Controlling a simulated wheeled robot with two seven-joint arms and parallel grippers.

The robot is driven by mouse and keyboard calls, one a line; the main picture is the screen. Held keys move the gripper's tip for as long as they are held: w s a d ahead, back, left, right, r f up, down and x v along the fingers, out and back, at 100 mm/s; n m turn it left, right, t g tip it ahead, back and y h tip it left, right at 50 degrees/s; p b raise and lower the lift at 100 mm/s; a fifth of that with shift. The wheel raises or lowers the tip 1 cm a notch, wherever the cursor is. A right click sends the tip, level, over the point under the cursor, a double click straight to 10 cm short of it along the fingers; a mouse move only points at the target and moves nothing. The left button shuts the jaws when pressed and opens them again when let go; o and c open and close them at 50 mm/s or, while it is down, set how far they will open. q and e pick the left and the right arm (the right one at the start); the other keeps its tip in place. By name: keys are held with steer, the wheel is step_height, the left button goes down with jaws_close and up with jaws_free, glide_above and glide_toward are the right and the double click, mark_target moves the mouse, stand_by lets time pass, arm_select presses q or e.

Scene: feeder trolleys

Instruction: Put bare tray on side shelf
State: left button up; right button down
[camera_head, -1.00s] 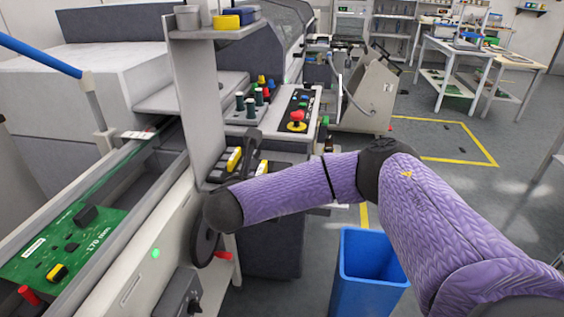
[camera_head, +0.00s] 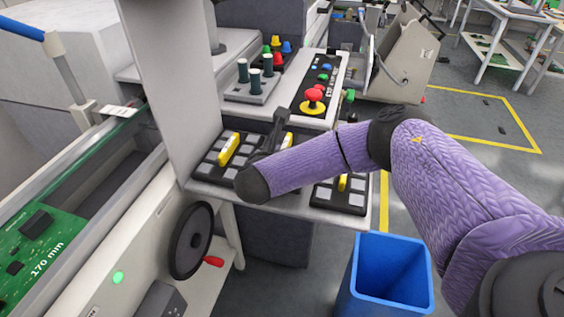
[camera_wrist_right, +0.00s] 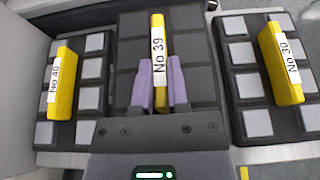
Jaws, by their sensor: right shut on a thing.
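The bare tray (camera_wrist_right: 200,62) is dark, with empty cells and a yellow handle labelled No 39, in the middle of the right wrist view. My right gripper (camera_wrist_right: 162,85) is shut on that handle from both sides. In the head view my right gripper (camera_head: 270,138) hides most of this tray. I cannot tell whether the tray touches the surface below. Tray No 40 (camera_wrist_right: 91,70) on the left and tray No 30 (camera_wrist_right: 245,85) on the right hold grey pads. I cannot tell which surface is the side shelf. My left gripper is out of view.
The trays are at a pale shelf (camera_head: 275,203) beside an upright grey panel (camera_head: 165,75). Behind are a control box with a red button (camera_head: 314,95) and dark green knobs. A black handwheel (camera_head: 190,240) and blue bin (camera_head: 388,275) stand in front.

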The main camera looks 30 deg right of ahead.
step_height(320, 180, down, 3)
steer(key=shift+r+b, duration=0.15)
steer(key=shift+b, duration=0.15)
steer(key=shift+r, duration=0.1)
steer(key=c, duration=0.8)
jaws_free()
steer(key=shift+o, duration=0.9)
